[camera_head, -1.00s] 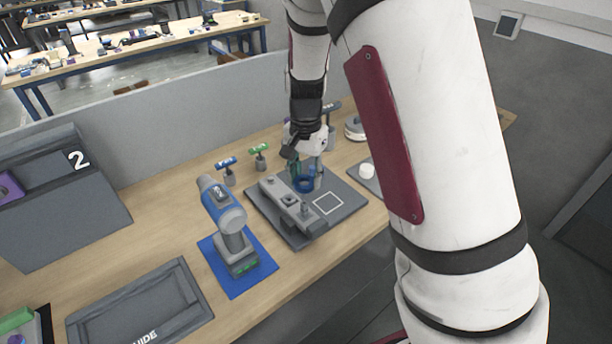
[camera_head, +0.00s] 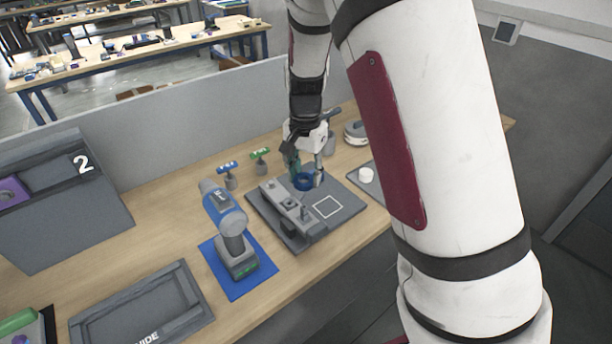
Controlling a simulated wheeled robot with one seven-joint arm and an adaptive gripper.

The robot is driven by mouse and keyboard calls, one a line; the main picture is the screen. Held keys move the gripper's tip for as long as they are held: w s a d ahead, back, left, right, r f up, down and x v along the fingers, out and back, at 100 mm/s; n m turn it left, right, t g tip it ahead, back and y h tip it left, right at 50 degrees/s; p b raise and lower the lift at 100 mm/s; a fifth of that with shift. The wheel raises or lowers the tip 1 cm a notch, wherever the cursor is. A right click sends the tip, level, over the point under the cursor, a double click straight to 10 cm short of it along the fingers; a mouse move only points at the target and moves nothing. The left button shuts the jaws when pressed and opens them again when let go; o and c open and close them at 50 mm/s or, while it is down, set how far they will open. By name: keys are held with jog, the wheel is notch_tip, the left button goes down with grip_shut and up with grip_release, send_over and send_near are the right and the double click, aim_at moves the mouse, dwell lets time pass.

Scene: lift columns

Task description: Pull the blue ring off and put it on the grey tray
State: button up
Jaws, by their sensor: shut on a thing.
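The blue ring (camera_head: 303,182) is over the grey fixture board (camera_head: 350,207), near its back edge. My gripper (camera_head: 305,172) points down, with its fingers shut on the ring. The ring looks a little above the board, but whether it is clear of a post is too small to tell. A grey tray-like plate (camera_head: 372,188) with a white round piece (camera_head: 366,174) lies right of the board, partly hidden by my arm. Another flat grey tray (camera_head: 140,312), marked "GUIDE", lies at the front left.
A blue-grey power drill (camera_head: 228,225) stands on a blue mat (camera_head: 250,284) left of the board. Small blue-handled (camera_head: 228,170) and green-handled (camera_head: 260,156) tools stand behind. A grey panel (camera_head: 200,125) closes the table's back. My arm covers the right side.

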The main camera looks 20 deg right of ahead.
jog(key=shift+r+p, duration=0.9)
jog(key=shift+r, duration=1.95)
